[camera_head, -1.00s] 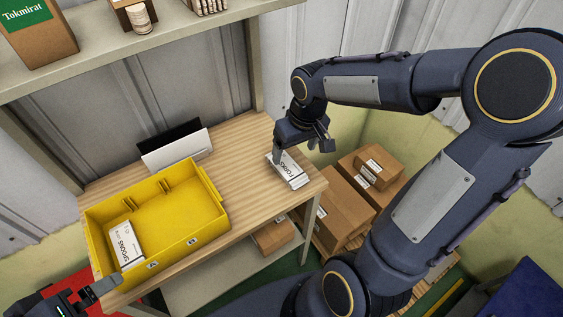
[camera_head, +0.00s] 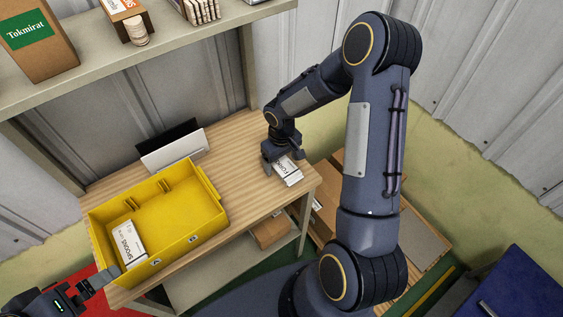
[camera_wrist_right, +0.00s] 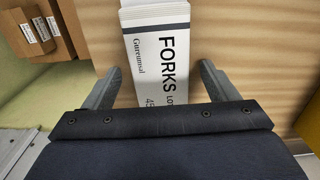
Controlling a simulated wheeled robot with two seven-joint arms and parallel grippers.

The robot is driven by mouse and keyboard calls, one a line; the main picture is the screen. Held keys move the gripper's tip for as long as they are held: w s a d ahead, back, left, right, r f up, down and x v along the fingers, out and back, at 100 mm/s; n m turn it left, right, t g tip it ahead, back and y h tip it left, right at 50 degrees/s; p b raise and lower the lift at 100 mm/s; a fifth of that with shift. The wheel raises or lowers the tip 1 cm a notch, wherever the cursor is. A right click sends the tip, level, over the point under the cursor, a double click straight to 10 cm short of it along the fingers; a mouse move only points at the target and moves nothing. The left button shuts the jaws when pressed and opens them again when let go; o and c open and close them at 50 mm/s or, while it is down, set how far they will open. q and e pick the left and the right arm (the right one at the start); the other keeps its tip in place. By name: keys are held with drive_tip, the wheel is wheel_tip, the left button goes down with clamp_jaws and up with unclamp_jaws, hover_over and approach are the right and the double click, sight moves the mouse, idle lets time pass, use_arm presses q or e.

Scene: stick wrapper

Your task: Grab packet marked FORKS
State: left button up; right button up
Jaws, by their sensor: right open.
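The white packet marked FORKS (camera_head: 287,170) lies on the wooden table near its right end. In the right wrist view the packet (camera_wrist_right: 163,60) lies between the fingers, its FORKS lettering readable, with space on both sides. My right gripper (camera_wrist_right: 157,85) is open above the packet, one finger to each side of it. In the head view my right gripper (camera_head: 275,160) hides part of the packet. My left gripper (camera_head: 95,285) shows only partly at the lower left, near the yellow bin, and its jaws are unclear.
A yellow bin (camera_head: 190,243) on the table (camera_head: 240,150) holds a white packet marked SPOONS (camera_head: 129,244). A white and black holder (camera_head: 175,148) stands behind it. Cardboard boxes (camera_head: 325,205) sit right of the table. A shelf (camera_head: 90,62) hangs above.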

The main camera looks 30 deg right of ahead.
drive_tip(key=shift+f, duration=0.15)
drive_tip(key=c, duration=1.1)
